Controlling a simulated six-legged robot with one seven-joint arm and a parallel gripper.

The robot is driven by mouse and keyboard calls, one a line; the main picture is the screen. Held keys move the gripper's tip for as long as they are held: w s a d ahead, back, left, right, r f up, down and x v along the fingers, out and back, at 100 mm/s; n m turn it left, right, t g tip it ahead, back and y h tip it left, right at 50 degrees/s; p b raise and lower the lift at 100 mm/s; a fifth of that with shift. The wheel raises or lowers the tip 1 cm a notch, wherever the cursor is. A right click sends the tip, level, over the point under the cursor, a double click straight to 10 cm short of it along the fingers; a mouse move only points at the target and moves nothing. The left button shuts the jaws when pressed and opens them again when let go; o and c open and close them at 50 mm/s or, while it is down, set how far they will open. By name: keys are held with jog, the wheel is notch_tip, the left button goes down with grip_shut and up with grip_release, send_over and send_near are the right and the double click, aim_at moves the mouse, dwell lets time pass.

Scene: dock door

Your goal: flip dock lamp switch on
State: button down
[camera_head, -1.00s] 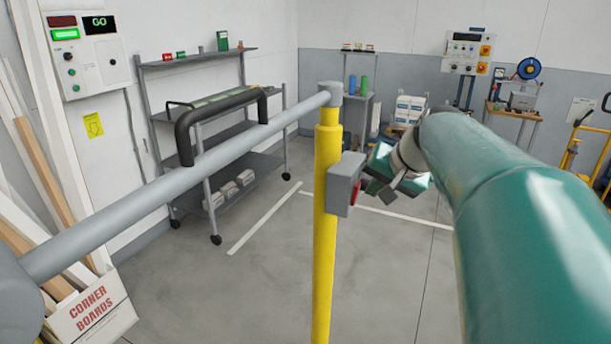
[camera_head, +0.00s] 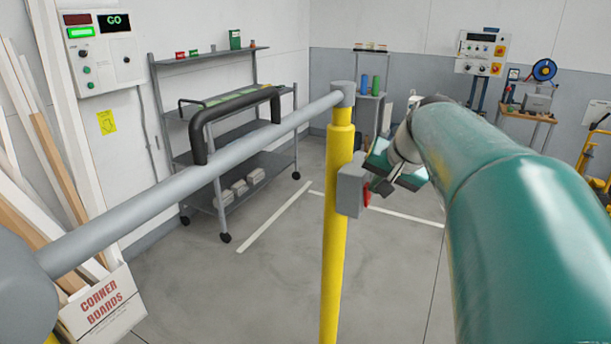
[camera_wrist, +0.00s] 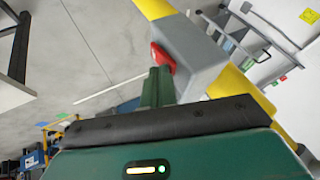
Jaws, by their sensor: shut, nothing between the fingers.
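A grey switch box (camera_head: 350,188) is fixed to the side of a yellow post (camera_head: 337,240). A red switch part (camera_head: 366,194) sticks out from its right side. My gripper (camera_head: 376,187) is just right of the box, close to the red part. In the wrist view, the shut green fingers (camera_wrist: 158,84) point at the red switch part (camera_wrist: 162,58) on the grey box (camera_wrist: 195,60). The fingertips overlap its lower edge there; I cannot tell whether they touch it. Nothing is held. The switch's exact position is hard to make out.
A grey rail (camera_head: 190,183) with a black handle (camera_head: 235,115) runs from the left to the post top. Behind it stand a shelf cart (camera_head: 230,150) and a wall panel reading GO (camera_head: 100,60). A box marked corner boards (camera_head: 103,305) is at lower left. Floor beyond is clear.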

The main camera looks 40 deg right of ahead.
jog(key=shift+r, duration=0.75)
jog(key=shift+s, duration=0.1)
